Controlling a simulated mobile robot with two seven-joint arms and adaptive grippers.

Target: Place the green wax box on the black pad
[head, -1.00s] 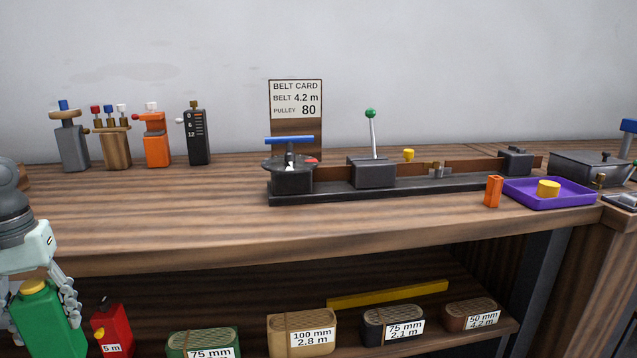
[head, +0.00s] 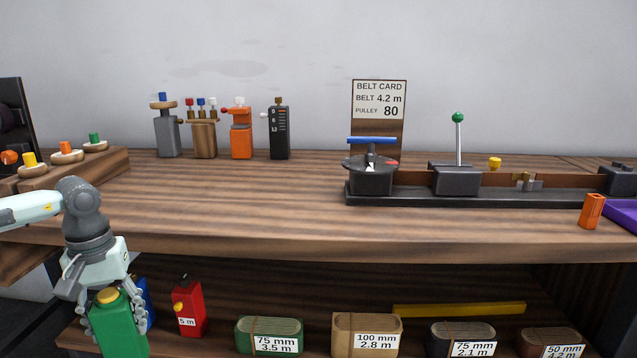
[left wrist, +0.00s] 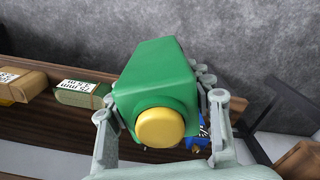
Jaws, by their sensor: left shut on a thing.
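The green box (head: 122,338) with a yellow cap hangs upright in my left gripper (head: 116,318), low in front of the bench's left part. In the left wrist view the box (left wrist: 155,75) sits between the two fingers, which press on its sides, with the yellow cap (left wrist: 160,127) towards the camera. Its lower end is cut off in the head view. My right gripper is not in view. I cannot make out a black pad in either view.
The wooden bench top (head: 250,205) has a wide clear area at left centre. Below it, the shelf holds a red can (head: 188,308), a blue thing (head: 147,298) behind the box and several labelled belts. A low rack (head: 60,170) stands at left, a black machine (head: 450,190) at right.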

